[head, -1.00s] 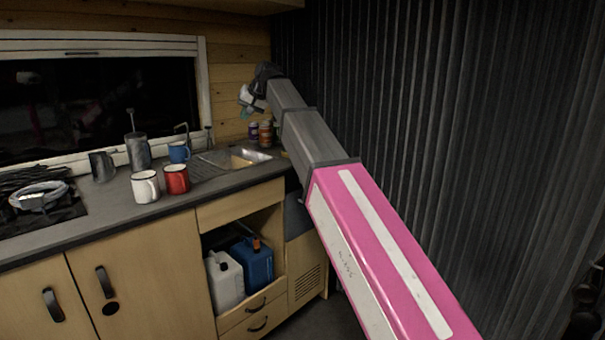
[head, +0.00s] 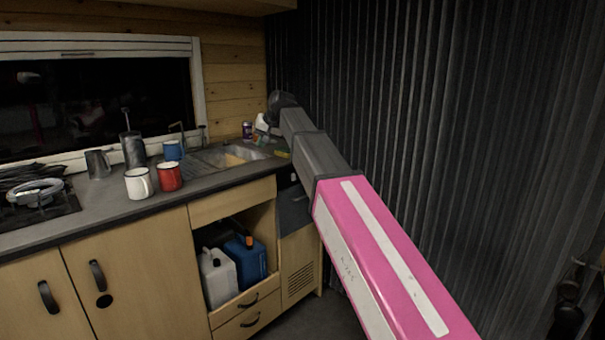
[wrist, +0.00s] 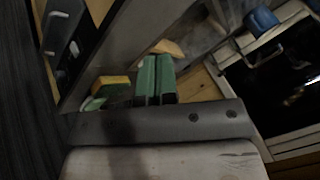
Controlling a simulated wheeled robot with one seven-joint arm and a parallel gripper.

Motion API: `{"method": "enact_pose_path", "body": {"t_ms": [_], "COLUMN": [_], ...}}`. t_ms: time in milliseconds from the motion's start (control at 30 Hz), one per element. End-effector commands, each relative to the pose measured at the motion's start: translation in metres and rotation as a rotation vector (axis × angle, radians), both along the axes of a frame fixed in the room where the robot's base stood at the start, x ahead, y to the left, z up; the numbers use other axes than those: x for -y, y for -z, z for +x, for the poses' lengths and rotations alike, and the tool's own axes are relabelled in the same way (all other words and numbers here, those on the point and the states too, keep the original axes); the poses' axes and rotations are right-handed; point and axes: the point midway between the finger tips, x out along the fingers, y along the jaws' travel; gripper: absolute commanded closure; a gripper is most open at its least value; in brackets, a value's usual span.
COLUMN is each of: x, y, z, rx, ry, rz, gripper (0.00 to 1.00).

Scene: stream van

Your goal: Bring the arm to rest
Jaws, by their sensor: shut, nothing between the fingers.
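My arm reaches out along the dark corrugated wall, its pink link closest in the head view. Its far end is over the right end of the counter, by the sink (head: 240,152). My gripper (wrist: 155,72) shows in the wrist view as two green fingers pressed together, shut and with nothing between them. It points toward the counter and sink area. In the head view the gripper's fingers are too small and hidden to make out clearly.
A white mug (head: 138,184), a red mug (head: 168,176) and a blue mug (head: 173,151) stand on the counter (head: 110,205). A yellow sponge (wrist: 112,80) lies close to the gripper. The corrugated wall (head: 420,120) runs close along my arm's right side.

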Motion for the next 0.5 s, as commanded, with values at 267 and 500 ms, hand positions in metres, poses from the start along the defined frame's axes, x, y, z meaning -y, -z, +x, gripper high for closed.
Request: {"method": "enact_pose_path", "body": {"t_ms": [267,500], "x": [0.066,0.135], "y": [0.111,0.215], "z": [-0.014,-0.043], "rx": [-0.059,-0.124], "ry": [0.057,0.107], "rz": [-0.087,-0.176], "gripper": [1.00,1.00]}}
